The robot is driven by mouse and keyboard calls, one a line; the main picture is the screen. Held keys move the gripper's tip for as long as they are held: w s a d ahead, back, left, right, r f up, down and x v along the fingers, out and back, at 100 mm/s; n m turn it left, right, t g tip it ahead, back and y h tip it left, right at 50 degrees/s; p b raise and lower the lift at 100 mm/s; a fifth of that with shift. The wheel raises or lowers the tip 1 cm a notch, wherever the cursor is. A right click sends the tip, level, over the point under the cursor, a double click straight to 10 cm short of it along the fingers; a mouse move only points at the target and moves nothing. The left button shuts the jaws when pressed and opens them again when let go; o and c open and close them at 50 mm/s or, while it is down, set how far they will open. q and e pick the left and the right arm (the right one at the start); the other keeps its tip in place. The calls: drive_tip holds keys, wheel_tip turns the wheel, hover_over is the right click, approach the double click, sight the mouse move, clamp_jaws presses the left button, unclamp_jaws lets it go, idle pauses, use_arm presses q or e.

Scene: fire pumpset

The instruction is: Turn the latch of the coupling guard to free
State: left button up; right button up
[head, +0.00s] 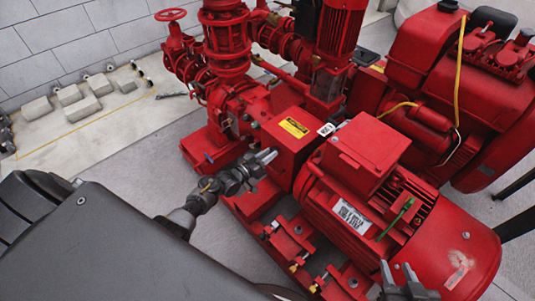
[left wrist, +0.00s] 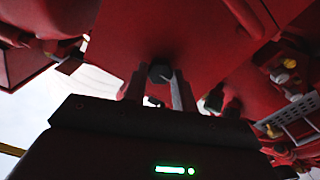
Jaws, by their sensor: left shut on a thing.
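The coupling guard (head: 283,146) is a red box with a yellow label, between the pump and the red motor. Its side face (left wrist: 135,45) fills much of the left wrist view. The latch (left wrist: 160,73) is a small dark knob on that face. My left gripper (head: 266,158) reaches the guard's near side; in the left wrist view its two fingers (left wrist: 158,88) stand on either side of the latch, shut on it. The latch is hidden behind the gripper in the head view. My right gripper (head: 402,270) is open and empty in front of the motor, at the bottom edge.
The large red motor (head: 400,210) stands right of the guard, on a red base frame (head: 290,243) with bolts. Red pipes and a valve wheel (head: 171,14) rise behind. A red engine (head: 460,90) stands at the back right. Grey floor (head: 130,160) is clear at the left.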

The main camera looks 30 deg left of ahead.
drive_tip(key=shift+s+d+f, duration=0.1)
drive_tip(key=shift+d+f, duration=0.05)
drive_tip(key=shift+f, duration=0.05)
idle(0.3)
use_arm(q)
drive_tip(key=o, duration=1)
drive_tip(key=p+v, duration=0.2)
drive_tip(key=v, duration=0.8)
drive_tip(key=shift+s, duration=0.35)
use_arm(e)
drive_tip(key=s+d+f+m+g+h, duration=0.1)
drive_tip(key=s+d+f+g+h, duration=0.1)
drive_tip(key=s+d+f+g, duration=0.2)
drive_tip(key=shift+s+d+f+m+g+h, duration=0.3)
drive_tip(key=shift+s+d+f+g+h, duration=0.1)
drive_tip(key=shift+s+d+g, duration=0.35)
use_arm(q)
drive_tip(key=shift+a, duration=0.15)
use_arm(e)
drive_tip(key=shift+s+a, duration=0.1)
